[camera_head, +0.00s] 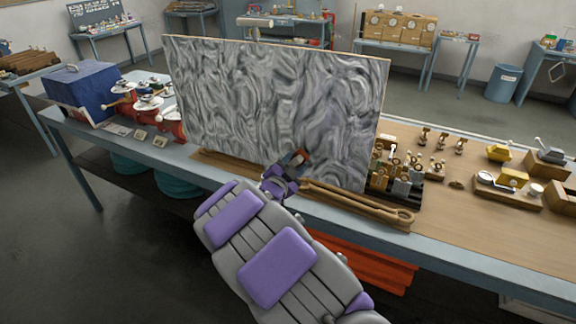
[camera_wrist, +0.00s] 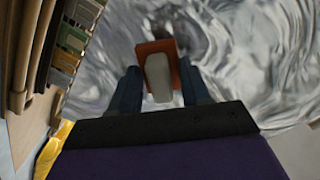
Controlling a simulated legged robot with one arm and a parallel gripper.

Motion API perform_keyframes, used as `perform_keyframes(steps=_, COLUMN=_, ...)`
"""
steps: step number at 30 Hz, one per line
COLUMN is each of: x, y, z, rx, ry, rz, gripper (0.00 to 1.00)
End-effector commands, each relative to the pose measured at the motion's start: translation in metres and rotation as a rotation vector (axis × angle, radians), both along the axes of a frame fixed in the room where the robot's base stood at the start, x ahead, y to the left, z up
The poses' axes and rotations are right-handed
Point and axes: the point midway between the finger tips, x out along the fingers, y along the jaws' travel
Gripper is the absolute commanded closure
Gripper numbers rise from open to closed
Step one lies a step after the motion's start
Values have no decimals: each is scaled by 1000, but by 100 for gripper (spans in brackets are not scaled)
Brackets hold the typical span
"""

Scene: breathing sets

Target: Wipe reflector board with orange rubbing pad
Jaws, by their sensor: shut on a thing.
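The reflector board (camera_head: 270,105) is a large upright grey panel with a rippled, shiny surface, standing on the workbench. In the wrist view its surface (camera_wrist: 245,60) fills most of the picture. My gripper (camera_head: 290,168) is low in front of the board, near its bottom middle. In the wrist view my gripper (camera_wrist: 160,88) is shut on the orange rubbing pad (camera_wrist: 183,75), which has a pale grey grip block. The pad (camera_head: 299,157) shows as a small orange patch against the board in the head view. I cannot tell whether it touches the board.
Brass and wooden parts (camera_head: 395,165) stand right of the board. A blue box (camera_head: 85,92) and red devices with white discs (camera_head: 150,100) stand left. An orange crate (camera_head: 365,262) is under the workbench (camera_head: 470,262).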

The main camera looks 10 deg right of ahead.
Motion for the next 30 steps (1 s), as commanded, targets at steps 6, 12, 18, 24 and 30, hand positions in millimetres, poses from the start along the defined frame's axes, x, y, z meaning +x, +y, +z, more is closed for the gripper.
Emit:
perform_keyframes(steps=6, x=0, y=13, z=-1, rx=-9, ry=1, rz=4, gripper=77)
perform_keyframes(steps=12, x=1, y=8, z=-1, rx=-5, ry=0, rz=3, gripper=77)
perform_keyframes(steps=18, x=3, y=-3, z=0, rx=3, ry=0, rz=1, gripper=77)
perform_keyframes(steps=24, x=6, y=-1, z=-1, rx=0, ry=1, rz=2, gripper=77)
perform_keyframes(steps=30, x=9, y=5, z=-1, rx=-7, ry=3, rz=4, gripper=77)
